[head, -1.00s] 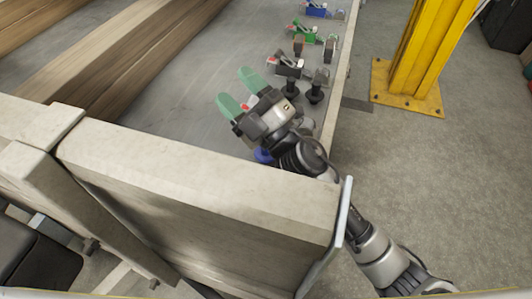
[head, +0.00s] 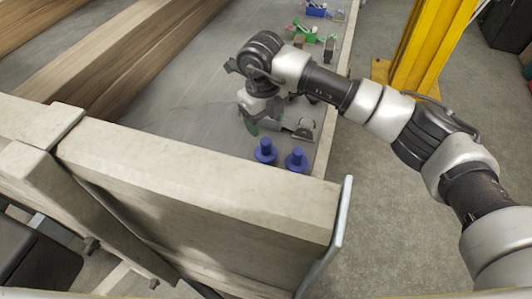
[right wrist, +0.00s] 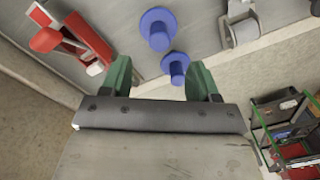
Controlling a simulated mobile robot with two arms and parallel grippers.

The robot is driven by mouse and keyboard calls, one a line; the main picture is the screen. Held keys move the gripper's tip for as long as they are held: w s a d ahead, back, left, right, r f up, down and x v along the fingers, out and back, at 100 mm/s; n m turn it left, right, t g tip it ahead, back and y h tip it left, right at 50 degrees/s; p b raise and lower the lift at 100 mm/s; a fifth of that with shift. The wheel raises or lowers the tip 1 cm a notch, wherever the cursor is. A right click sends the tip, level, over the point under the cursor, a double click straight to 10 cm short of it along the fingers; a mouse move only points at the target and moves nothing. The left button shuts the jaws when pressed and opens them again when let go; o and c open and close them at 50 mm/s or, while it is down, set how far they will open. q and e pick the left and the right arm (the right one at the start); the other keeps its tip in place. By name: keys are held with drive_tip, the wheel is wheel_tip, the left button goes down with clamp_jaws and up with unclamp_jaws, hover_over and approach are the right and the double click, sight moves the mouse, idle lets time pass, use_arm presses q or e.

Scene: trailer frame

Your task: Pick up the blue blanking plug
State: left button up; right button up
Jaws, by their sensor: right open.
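Two blue blanking plugs stand upright on the grey deck, close to the near pale beam: the left one (head: 265,152) and the right one (head: 296,161). My right gripper (head: 250,125) points down just behind and left of them, with green fingertips partly hidden by the wrist. In the right wrist view, the green fingers (right wrist: 160,72) are spread apart with nothing held. One blue plug (right wrist: 176,66) shows in the gap between them and the other plug (right wrist: 158,28) a little above; both look apart from the fingers. My left gripper is not in view.
A pale beam (head: 190,195) runs along the near side of the deck. A grey bracket (head: 303,128) lies right of my gripper; green (head: 307,31) and blue (head: 316,11) parts are farther back. A red clamp (right wrist: 68,38) shows in the wrist view. A yellow post (head: 425,50) stands right.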

sight(266, 140)
wheel_tip(266, 140, down, 9)
drive_tip(key=shift+w+d+r, duration=0.1)
drive_tip(key=shift+r, duration=0.1)
drive_tip(key=shift+c, duration=0.4)
drive_tip(key=c, duration=1)
clamp_jaws()
drive_tip(key=shift+r, duration=0.15)
